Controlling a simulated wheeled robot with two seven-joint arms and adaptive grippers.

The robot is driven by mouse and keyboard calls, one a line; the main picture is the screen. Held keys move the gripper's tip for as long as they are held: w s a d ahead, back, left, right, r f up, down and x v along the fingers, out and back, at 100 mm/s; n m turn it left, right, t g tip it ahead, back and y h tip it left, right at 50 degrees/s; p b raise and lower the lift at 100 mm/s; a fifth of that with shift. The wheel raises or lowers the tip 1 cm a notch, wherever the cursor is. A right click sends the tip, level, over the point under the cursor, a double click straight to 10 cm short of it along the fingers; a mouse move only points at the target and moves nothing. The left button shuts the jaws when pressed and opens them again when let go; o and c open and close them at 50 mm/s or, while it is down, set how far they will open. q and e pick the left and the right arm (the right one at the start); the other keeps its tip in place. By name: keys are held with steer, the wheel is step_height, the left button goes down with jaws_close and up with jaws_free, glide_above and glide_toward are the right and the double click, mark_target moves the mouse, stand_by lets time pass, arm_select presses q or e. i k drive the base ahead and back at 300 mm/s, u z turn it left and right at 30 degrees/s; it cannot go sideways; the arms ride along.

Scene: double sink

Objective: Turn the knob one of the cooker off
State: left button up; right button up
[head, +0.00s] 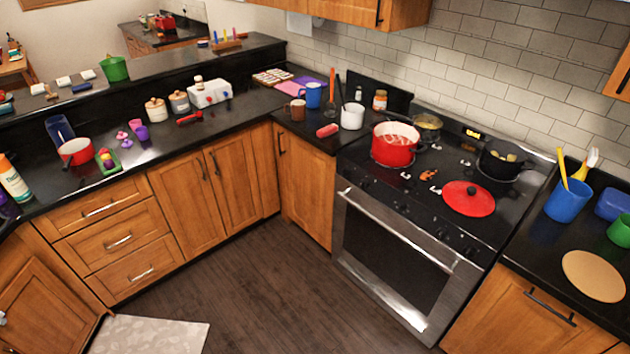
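The cooker (400,258) stands at the right, with a steel oven door and a black top. Several small dark knobs (441,234) line the front edge of its top. They are too small to tell which is knob one or how each is turned. A red lid (468,198) lies at the front right. Neither of my grippers is in view.
Open dark floor (255,290) lies before the cooker, with a pale mat (150,335) at the lower left. Black counters flank the cooker. A white mug (352,117) stands left of it; a blue cup (567,201) and a round board (594,276) are right of it.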

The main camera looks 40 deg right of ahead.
mark_target(345, 172)
steer(key=z, duration=0.8)
steer(key=i, duration=1.15)
steer(key=u, duration=0.2)
